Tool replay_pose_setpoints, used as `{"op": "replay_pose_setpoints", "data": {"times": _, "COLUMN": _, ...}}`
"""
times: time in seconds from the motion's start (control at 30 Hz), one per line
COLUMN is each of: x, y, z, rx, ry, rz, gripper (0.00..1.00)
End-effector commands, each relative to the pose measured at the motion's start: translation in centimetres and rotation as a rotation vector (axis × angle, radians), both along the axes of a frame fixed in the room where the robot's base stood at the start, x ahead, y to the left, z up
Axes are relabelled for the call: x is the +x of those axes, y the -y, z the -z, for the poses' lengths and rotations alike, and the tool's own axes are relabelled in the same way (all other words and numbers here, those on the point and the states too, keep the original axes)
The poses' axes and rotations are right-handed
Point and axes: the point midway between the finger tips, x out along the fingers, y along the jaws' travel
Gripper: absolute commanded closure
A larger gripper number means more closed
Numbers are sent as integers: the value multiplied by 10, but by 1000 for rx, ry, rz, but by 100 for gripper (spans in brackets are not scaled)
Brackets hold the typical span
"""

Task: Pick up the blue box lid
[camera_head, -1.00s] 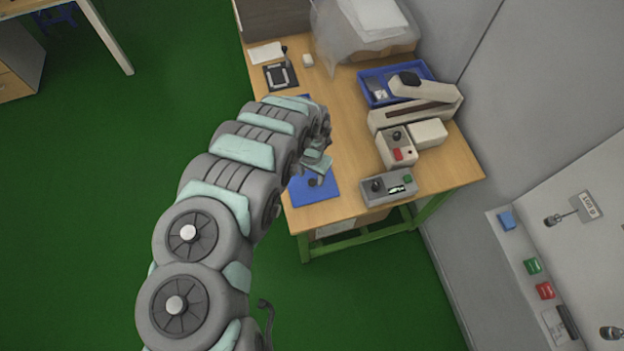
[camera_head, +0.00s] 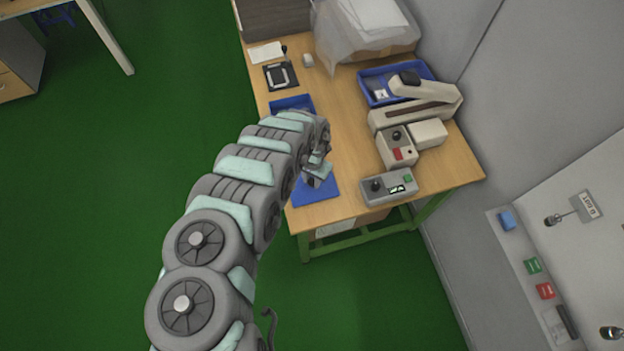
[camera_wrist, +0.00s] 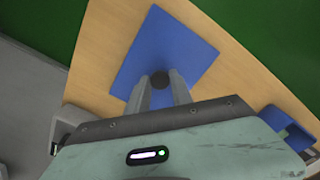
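The blue box lid (camera_head: 317,192) lies flat near the front left corner of the wooden table, partly hidden by my arm in the head view. In the wrist view the lid (camera_wrist: 150,43) is a flat blue square with a dark round knob (camera_wrist: 160,79). My gripper (camera_wrist: 160,77) is over the lid, its two fingers apart with the knob between their tips. I cannot tell whether the fingers touch the knob. A blue open box (camera_head: 292,104) stands behind my arm on the table's left side. It also shows at the lower right of the wrist view (camera_wrist: 288,128).
A grey control box (camera_head: 388,187) stands right of the lid, with another switch box (camera_head: 397,148) behind it. A blue tray (camera_head: 372,77) and a beige device (camera_head: 425,103) stand farther back. The table's front and left edges are close to the lid.

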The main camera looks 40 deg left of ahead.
Motion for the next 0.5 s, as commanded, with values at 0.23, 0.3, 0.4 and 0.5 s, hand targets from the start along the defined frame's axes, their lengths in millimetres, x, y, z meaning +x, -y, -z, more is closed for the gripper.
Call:
{"op": "replay_pose_setpoints", "data": {"times": 0.23, "x": 0, "y": 0, "z": 0, "rx": 0, "ry": 0, "rz": 0, "gripper": 97}}
{"op": "replay_pose_setpoints", "data": {"times": 0.3, "x": 0, "y": 0, "z": 0, "rx": 0, "ry": 0, "rz": 0, "gripper": 100}}
{"op": "replay_pose_setpoints", "data": {"times": 0.4, "x": 0, "y": 0, "z": 0, "rx": 0, "ry": 0, "rz": 0, "gripper": 100}}
{"op": "replay_pose_setpoints", "data": {"times": 0.5, "x": 0, "y": 0, "z": 0, "rx": 0, "ry": 0, "rz": 0, "gripper": 100}}
